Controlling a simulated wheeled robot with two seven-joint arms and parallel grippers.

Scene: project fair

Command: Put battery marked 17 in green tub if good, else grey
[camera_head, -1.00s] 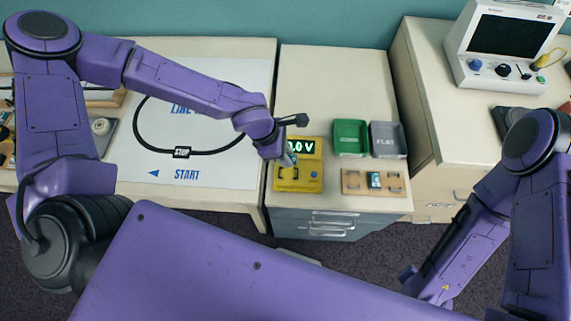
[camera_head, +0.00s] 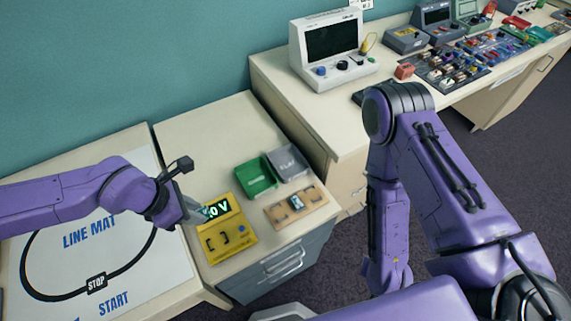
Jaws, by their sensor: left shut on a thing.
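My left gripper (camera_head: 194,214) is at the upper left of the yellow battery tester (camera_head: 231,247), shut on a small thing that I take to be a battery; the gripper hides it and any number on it. The tester's lit green display (camera_head: 218,209) ends in ".0 V", its first digit partly covered. The tester's slot between black clips looks empty. The green tub (camera_head: 256,178) and the grey tub (camera_head: 289,165), marked FLAT, stand side by side behind it. One battery (camera_head: 296,202) sits in the wooden holder (camera_head: 312,196), its mark too small to read. My right gripper is not visible.
The line mat (camera_head: 165,262) lies on the left table. A white instrument (camera_head: 331,45) stands on the higher bench at the back right, with a long row of parts beyond. Bare cabinet top (camera_head: 205,135) lies behind the tubs.

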